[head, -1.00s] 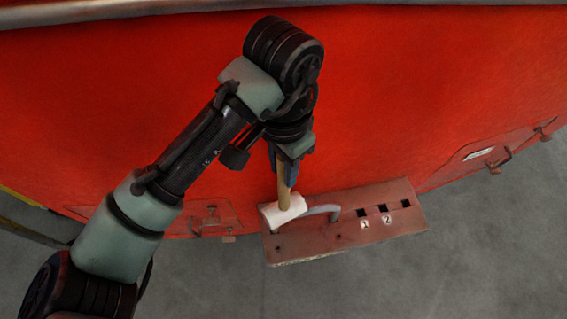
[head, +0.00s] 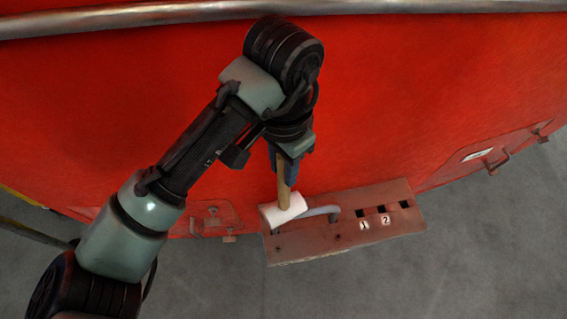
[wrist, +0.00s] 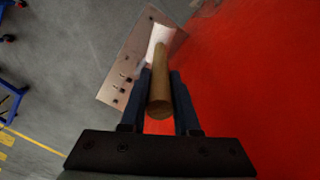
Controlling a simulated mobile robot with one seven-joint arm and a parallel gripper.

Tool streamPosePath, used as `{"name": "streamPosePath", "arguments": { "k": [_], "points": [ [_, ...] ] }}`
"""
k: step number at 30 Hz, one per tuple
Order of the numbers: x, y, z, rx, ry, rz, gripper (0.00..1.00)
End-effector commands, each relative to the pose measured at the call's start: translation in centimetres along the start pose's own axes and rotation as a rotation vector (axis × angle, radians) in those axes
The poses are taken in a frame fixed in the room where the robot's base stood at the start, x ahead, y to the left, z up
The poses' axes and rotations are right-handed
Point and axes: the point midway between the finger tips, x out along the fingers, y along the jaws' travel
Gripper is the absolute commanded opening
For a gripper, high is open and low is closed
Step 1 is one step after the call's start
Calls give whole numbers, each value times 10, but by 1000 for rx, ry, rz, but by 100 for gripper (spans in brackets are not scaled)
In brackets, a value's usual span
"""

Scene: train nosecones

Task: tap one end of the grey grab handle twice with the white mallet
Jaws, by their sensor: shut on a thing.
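The white mallet (head: 283,209) has a white head and a wooden handle, and my gripper (head: 285,158) is shut on the handle. The mallet hangs head down over the left part of the reddish step plate. The grey grab handle (head: 322,211) sits on that plate, and the mallet head covers its left end. I cannot tell whether the head touches it. In the wrist view the wooden handle (wrist: 160,95) stands between the two dark fingers (wrist: 162,85), with the white head (wrist: 159,38) beyond it. The grab handle is mostly hidden there.
The step plate (head: 300,250) juts from the red train nose (head: 420,90) and has several square holes, with labels 1 and 2. A grey rail (head: 150,14) runs along the top. Grey floor (head: 470,260) lies clear below. Blue frames (wrist: 12,98) stand at the wrist view's left.

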Motion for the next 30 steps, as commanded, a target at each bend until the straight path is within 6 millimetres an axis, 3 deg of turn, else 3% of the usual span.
{"name": "streamPosePath", "arguments": {
  "k": [30],
  "points": [
    [9,0,0,0,2,-2,0]
  ]
}}
